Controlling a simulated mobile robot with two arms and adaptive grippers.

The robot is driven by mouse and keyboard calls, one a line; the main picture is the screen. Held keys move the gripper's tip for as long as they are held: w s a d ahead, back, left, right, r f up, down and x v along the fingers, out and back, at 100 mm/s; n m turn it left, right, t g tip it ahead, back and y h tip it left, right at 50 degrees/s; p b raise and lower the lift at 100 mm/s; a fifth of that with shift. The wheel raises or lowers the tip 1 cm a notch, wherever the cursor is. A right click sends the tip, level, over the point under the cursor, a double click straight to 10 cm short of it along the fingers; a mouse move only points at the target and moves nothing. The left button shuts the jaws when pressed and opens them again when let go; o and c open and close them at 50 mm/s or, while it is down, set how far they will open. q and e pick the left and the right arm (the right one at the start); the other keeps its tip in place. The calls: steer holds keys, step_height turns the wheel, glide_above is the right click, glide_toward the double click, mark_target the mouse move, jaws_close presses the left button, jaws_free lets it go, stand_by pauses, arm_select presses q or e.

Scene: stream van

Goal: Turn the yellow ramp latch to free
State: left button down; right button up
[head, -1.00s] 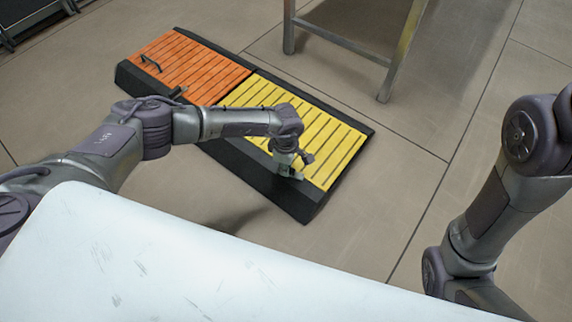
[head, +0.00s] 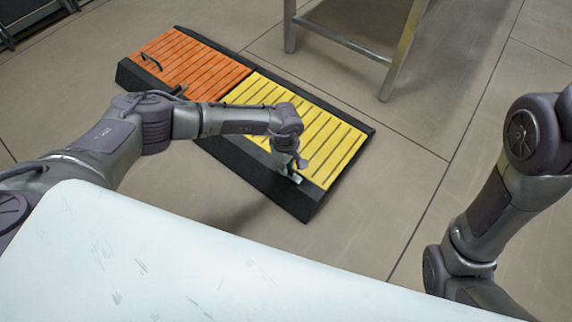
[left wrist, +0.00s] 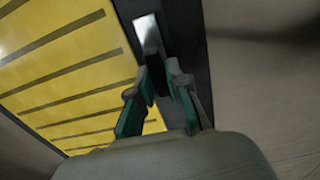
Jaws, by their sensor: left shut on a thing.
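The yellow ramp (head: 325,140) lies on the floor, joined end to end with an orange ramp. It has dark slats and a black edge. My left gripper (head: 294,170) points down at the black edge on the near side of the yellow ramp. In the left wrist view its two fingers (left wrist: 160,72) are shut around the small dark latch on that edge, mostly hidden between them. A bright metal plate (left wrist: 147,30) lies on the black edge just beyond the fingertips. The latch's exact angle is hard to tell. My right gripper is out of the picture.
The orange ramp (head: 190,62) with a dark handle (head: 151,62) lies to the left. A metal-legged table (head: 395,60) stands behind the ramps. A pale worn surface (head: 200,260) fills the near foreground. Floor to the right of the ramps is clear.

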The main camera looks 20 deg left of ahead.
arm_select(q)
steer(key=c, duration=1.1)
jaws_free()
step_height(320, 180, up, 12)
